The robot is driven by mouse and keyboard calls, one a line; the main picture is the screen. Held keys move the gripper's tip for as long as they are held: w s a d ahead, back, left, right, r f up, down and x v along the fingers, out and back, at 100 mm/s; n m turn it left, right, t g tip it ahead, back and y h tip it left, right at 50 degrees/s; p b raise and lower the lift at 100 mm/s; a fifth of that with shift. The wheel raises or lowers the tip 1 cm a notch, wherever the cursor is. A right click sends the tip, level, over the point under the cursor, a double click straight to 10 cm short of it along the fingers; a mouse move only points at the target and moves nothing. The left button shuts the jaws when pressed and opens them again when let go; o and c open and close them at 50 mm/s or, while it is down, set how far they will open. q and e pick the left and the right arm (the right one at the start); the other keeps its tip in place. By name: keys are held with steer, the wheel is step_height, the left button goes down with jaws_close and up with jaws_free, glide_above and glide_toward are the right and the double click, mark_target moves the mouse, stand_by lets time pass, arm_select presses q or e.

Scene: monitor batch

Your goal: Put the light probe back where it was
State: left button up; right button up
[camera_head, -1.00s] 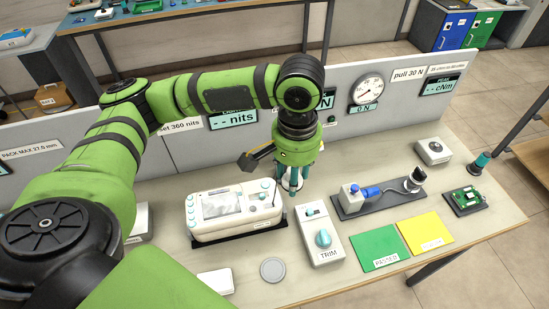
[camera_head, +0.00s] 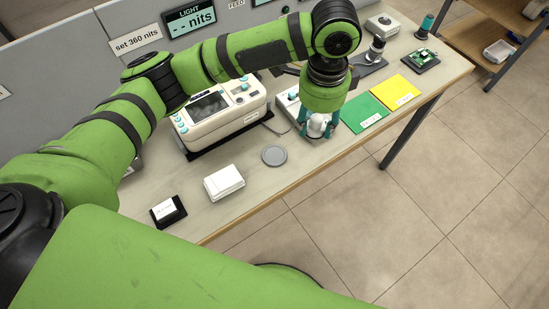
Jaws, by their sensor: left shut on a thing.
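My left gripper (camera_head: 319,128) points down over the front of the table, just right of the grey round disc (camera_head: 274,155). It is shut on a small white rounded thing, apparently the light probe (camera_head: 319,122), and its teal fingers partly hide it. I cannot tell exactly how high it is above the table. The disc is flat and bare. The white monitor (camera_head: 219,113) with a dark screen rests on a black base left of the gripper. The light display (camera_head: 190,20) on the panel behind reads "-- nits". My right gripper is not in view.
A white box (camera_head: 224,182) and a black stand with a small white block (camera_head: 168,211) are at the front left. A control box (camera_head: 288,101) is partly hidden behind the gripper. Green (camera_head: 364,113) and yellow (camera_head: 397,91) mats lie to the right. The table's front edge is close.

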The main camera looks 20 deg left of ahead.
mark_target(308, 127)
arm_select(q)
steer(key=f+m, duration=0.1)
steer(key=a+f+m, duration=0.1)
steer(key=f+m, duration=0.1)
steer(key=f, duration=0.1)
steer(key=shift+s+a+f+m, duration=0.1)
steer(key=shift+s+a+m, duration=0.15)
steer(key=shift+s+m, duration=0.05)
steer(key=a+f, duration=0.1)
steer(key=a, duration=0.1)
steer(key=a+f+p, duration=0.1)
steer(key=a, duration=0.1)
steer(key=a+f, duration=0.2)
steer(key=a, duration=0.1)
steer(key=shift+s+f, duration=0.1)
steer(key=shift+s, duration=0.2)
steer(key=shift+f, duration=0.3)
step_height(308, 127, down, 3)
steer(key=shift+f+p, duration=0.15)
steer(key=shift+p, duration=0.35)
steer(key=shift+f, duration=0.15)
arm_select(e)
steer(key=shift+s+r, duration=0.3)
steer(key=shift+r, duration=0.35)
arm_select(q)
steer(key=shift+f, duration=0.15)
